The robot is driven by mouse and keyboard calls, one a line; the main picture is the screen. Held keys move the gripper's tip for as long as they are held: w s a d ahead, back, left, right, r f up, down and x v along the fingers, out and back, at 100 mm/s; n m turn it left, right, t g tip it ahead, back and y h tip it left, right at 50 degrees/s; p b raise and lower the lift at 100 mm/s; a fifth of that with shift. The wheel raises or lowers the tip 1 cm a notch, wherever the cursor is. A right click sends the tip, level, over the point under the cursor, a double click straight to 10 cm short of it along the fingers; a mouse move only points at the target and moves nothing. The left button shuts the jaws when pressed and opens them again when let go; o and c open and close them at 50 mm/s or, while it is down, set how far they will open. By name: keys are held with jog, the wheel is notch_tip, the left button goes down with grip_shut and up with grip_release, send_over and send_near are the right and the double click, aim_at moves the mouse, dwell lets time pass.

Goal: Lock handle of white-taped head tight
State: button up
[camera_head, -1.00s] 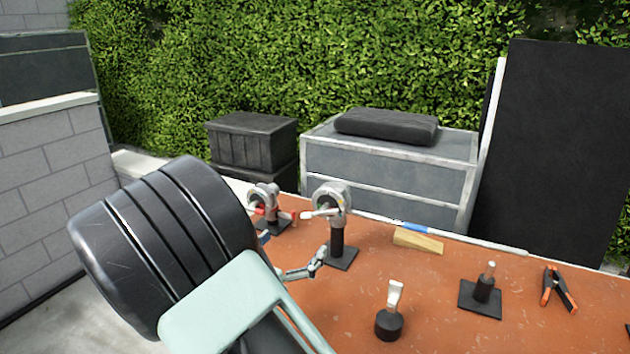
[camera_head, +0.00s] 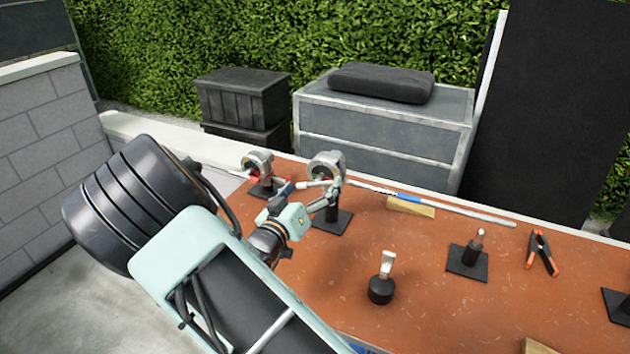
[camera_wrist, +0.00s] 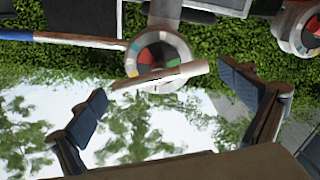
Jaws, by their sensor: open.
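The white-taped head (camera_head: 326,166) is a round silver grip head on a black upright with a square base. Its pale handle (camera_head: 316,184) points left in the head view. In the wrist view, the head (camera_wrist: 160,52) shows a coloured disc, and its pale handle (camera_wrist: 150,80) slants across in front of it. My gripper (camera_head: 305,196) is open, just beside the handle. In the wrist view my gripper (camera_wrist: 168,92) has its pads on either side of the handle, with gaps on both sides. Whether the handle lies fully at pad depth, I cannot tell.
A second head with a red handle (camera_head: 258,164) stands close on the left. A blue-banded rod (camera_head: 440,205) runs right from the white-taped head. A wooden wedge (camera_head: 410,207), a black-based post (camera_head: 381,285), a small stand (camera_head: 468,255) and a clamp (camera_head: 541,254) lie to the right.

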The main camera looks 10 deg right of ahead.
jog(key=shift+w+d, duration=0.35)
jog(key=shift+w, duration=0.15)
jog(key=c, duration=1.2)
jog(key=shift+o, duration=0.2)
jog(key=shift+f+m+b, duration=0.25)
jog(key=shift+m+b, duration=0.35)
jog(key=shift+b, duration=0.35)
jog(key=shift+r+m+b, duration=0.25)
jog(key=shift+m+b, duration=0.25)
jog(key=shift+m, duration=0.2)
jog(key=o, duration=1.2)
jog(key=shift+c, duration=0.2)
